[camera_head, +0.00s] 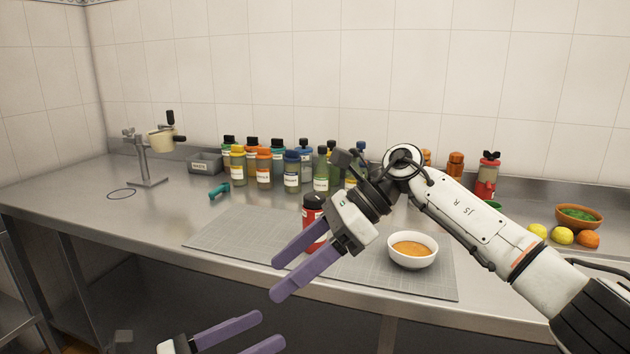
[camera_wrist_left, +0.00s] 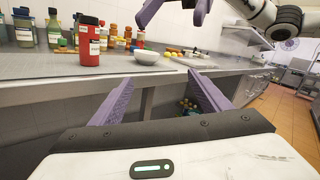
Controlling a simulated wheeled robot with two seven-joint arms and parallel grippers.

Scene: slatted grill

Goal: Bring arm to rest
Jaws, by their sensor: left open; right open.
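My right gripper (camera_head: 282,279) reaches in from the right in the head view. Its purple fingers are apart and empty, in front of the counter's front edge. In the left wrist view its fingers (camera_wrist_left: 172,12) show at the top. My left gripper (camera_head: 272,331) is at the bottom of the head view, below the counter edge. Its purple fingers are apart with nothing between them, and they also show in the left wrist view (camera_wrist_left: 160,100).
A red bottle (camera_head: 312,218) and a white bowl of orange sauce (camera_head: 413,250) stand on the grey mat (camera_head: 225,234), close to my right arm. Several bottles (camera_head: 264,168) line the back. A clamp stand (camera_head: 148,160) is at left.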

